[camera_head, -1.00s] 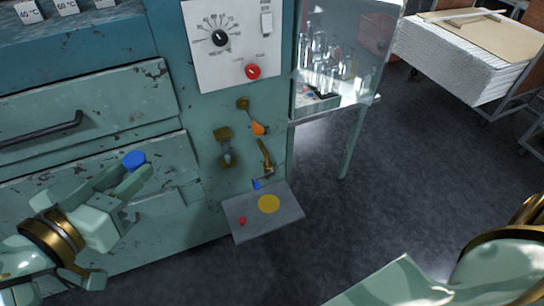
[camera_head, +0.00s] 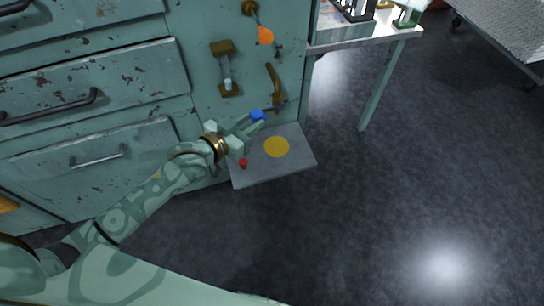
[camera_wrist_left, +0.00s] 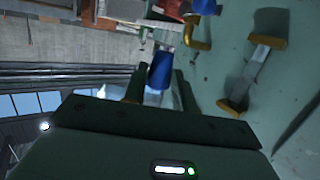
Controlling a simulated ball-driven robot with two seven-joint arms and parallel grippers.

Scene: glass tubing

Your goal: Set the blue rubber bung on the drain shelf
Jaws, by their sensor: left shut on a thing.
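The blue rubber bung (camera_head: 257,115) is held at the fingertips of my left gripper (camera_head: 252,122). In the left wrist view the bung (camera_wrist_left: 160,70) sits between the two fingers, with its lower part hidden by the gripper. The drain shelf (camera_head: 298,168) is a flat grey plate low on the cabinet front, with a yellow disc (camera_head: 276,146) on it. The gripper and bung are over or near the shelf's back left corner in the head view; their height above it is unclear. My right gripper is out of view.
A small red thing (camera_head: 243,162) is on the shelf's left part. A brass tap (camera_head: 274,83) is on the cabinet just above the bung; a blue tip (camera_wrist_left: 205,6) shows near brass in the wrist view. A brass fitting (camera_head: 225,68) is left of it. The floor at right is open.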

